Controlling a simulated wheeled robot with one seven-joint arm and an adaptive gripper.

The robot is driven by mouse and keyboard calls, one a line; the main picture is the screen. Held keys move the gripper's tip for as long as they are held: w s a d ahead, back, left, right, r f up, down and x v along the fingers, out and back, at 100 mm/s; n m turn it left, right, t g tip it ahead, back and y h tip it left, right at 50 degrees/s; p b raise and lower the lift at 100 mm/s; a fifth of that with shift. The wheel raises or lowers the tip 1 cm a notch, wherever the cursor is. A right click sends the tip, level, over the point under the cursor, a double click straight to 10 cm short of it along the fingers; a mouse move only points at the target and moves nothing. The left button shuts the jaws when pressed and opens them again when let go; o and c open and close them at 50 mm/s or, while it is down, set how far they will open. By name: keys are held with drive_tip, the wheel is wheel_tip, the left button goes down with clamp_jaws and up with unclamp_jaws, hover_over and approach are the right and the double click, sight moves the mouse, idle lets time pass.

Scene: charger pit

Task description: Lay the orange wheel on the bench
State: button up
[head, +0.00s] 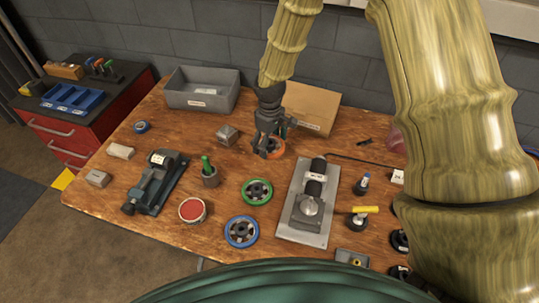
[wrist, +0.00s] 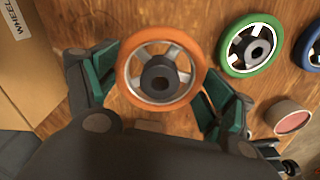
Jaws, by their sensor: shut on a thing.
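The orange wheel (head: 277,148) is at my gripper (head: 269,142), in front of the cardboard box on the wooden bench (head: 225,245). In the wrist view the orange wheel (wrist: 160,76) has a pale spoked centre and a dark hub facing the camera. The green-padded fingers of my gripper (wrist: 160,80) are shut on its rim from both sides. The wheel looks larger than the green wheel there; whether it touches the bench I cannot tell. In the head view my gripper hides part of the wheel.
A cardboard box (head: 307,107), labelled WHEEL in the wrist view, stands behind. A green wheel (head: 257,191) and a blue wheel (head: 241,231) lie nearer. A grey plate with a dark cylinder (head: 302,219) is at right, a vise (head: 154,183) at left. Bare wood shows left of the gripper.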

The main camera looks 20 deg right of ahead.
sight(270, 161)
drive_tip(key=shift+w+f, duration=0.1)
drive_tip(key=shift+f, duration=0.8)
drive_tip(key=shift+f+p, duration=0.6)
drive_tip(key=shift+f, duration=1.65)
drive_tip(key=shift+f, duration=0.15)
drive_tip(key=o, duration=1.1)
drive_tip(key=shift+c, duration=0.2)
wheel_tip(270, 161, up, 12)
drive_tip(key=b, duration=0.2)
drive_tip(key=shift+b, duration=0.3)
